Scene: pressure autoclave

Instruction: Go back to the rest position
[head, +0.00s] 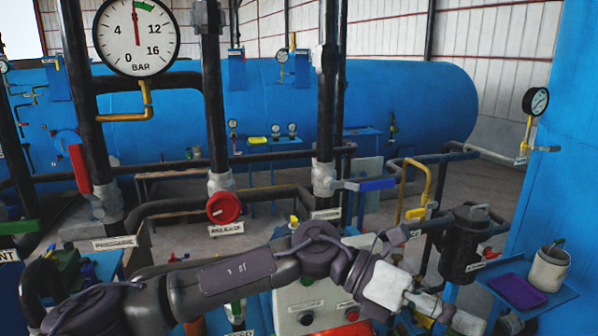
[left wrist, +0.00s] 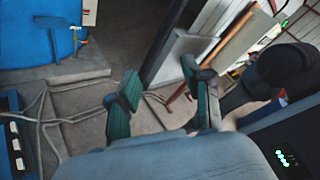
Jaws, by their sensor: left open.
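My left arm (head: 235,278) reaches across the bottom of the head view from the left. Its wrist and left gripper (head: 462,317) are at the lower right, in front of the control box and near the blue shelf. In the left wrist view the two green-grey fingers of my left gripper (left wrist: 163,98) stand apart with nothing between them. Bare floor and thin hoses or cables show beyond them. My right gripper is in neither view.
A control box (head: 318,306) with buttons is partly hidden behind my arm. Pipes with a red valve wheel (head: 224,208) and a blue lever (head: 365,185) stand behind it. A blue shelf (head: 561,297) carries a purple tray (head: 516,290) and a pale cup (head: 549,269). A large blue tank (head: 420,100) fills the back.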

